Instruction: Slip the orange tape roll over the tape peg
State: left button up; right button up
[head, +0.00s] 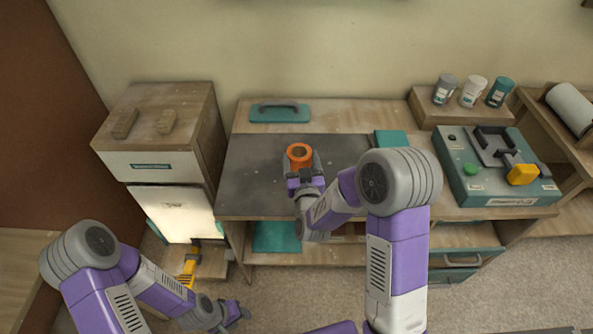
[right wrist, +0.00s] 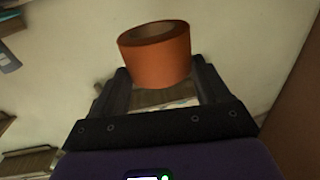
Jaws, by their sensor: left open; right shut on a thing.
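The orange tape roll (head: 299,152) is held above the dark mat of the workbench, with its hole facing up toward the head camera. My right gripper (head: 301,168) is shut on it. In the right wrist view the roll (right wrist: 158,62) sits between the two dark fingers, with its hole partly visible and pale wall behind it. I cannot make out the tape peg for certain in either view. My left gripper (head: 238,314) is open and empty, low over the floor in front of the bench.
A teal station (head: 470,187) with a yellow-and-black tool (head: 522,174) stands on the bench's right. Several small pots stand on a wooden block (head: 430,112) behind it. A teal float (head: 280,111) lies at the back. A wooden cabinet (head: 150,166) stands left. The dark mat (head: 248,170) has free room.

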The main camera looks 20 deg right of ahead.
notch_tip(320, 180, down, 10)
jog(key=b, duration=0.3)
jog(key=shift+b, duration=0.35)
jog(key=o, duration=1.1)
jog(key=shift+c, duration=0.2)
